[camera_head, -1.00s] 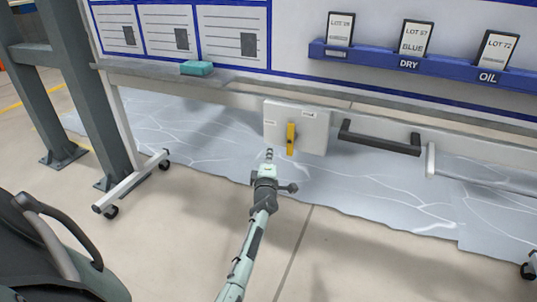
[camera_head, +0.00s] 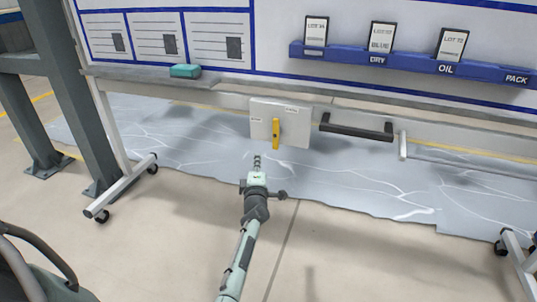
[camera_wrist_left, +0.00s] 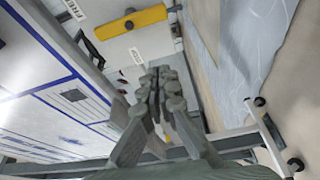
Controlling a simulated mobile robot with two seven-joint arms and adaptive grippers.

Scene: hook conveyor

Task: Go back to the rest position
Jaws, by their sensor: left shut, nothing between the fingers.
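My left gripper (camera_head: 257,160) reaches forward from the bottom of the head view and ends just below and left of a white plate with a yellow handle (camera_head: 276,133). The gripper is shut and empty. The fingers (camera_wrist_left: 158,85) lie together in the left wrist view, with the yellow handle (camera_wrist_left: 135,22) beyond them and apart from them. The handle stands upright on the white plate (camera_head: 260,114) in the head view. My right gripper is not in view.
A board frame on wheels (camera_head: 126,185) stands ahead, with a teal block (camera_head: 185,71) on its ledge. A dark bar handle (camera_head: 356,127) is right of the plate. A grey post (camera_head: 75,110) stands at the left, a dark rounded object (camera_head: 35,262) at lower left. Open floor lies right.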

